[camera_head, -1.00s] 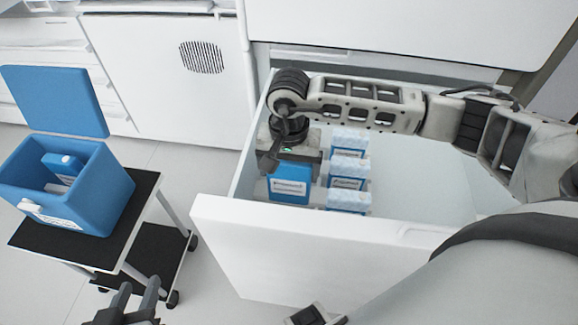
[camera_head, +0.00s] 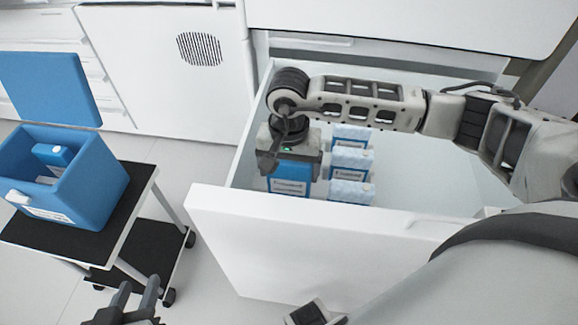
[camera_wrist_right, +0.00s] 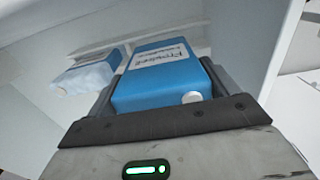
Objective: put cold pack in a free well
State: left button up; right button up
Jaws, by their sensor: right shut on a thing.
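My right gripper (camera_head: 285,160) hangs inside the open white drawer (camera_head: 330,238), shut on a blue cold pack (camera_head: 289,186) with a white label. In the right wrist view the cold pack (camera_wrist_right: 160,75) sits between the two fingers, its white cap towards me. I cannot tell whether its lower end is inside a well. Three frosted, pale packs stand in a row just right of it: far (camera_head: 350,136), middle (camera_head: 350,160) and near (camera_head: 350,192). My left gripper (camera_head: 132,300) is open and empty at the bottom left, outside the drawer.
A blue cooler box (camera_head: 95,187) with its lid up stands on a black-topped cart (camera_head: 95,230) at the left. Another blue pack (camera_head: 52,157) is inside it. The drawer's right side looks clear. The drawer front stands between my body and the packs.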

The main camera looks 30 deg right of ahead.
aim_at(289, 186)
dwell(0.3)
jog(key=shift+f+b, duration=1.15)
jog(key=shift+f, duration=0.25)
jog(key=shift+f+b, duration=1.25)
jog(key=shift+b, duration=0.05)
jog(key=shift+f+b, duration=0.45)
jog(key=shift+b, duration=0.05)
jog(key=o, duration=0.9)
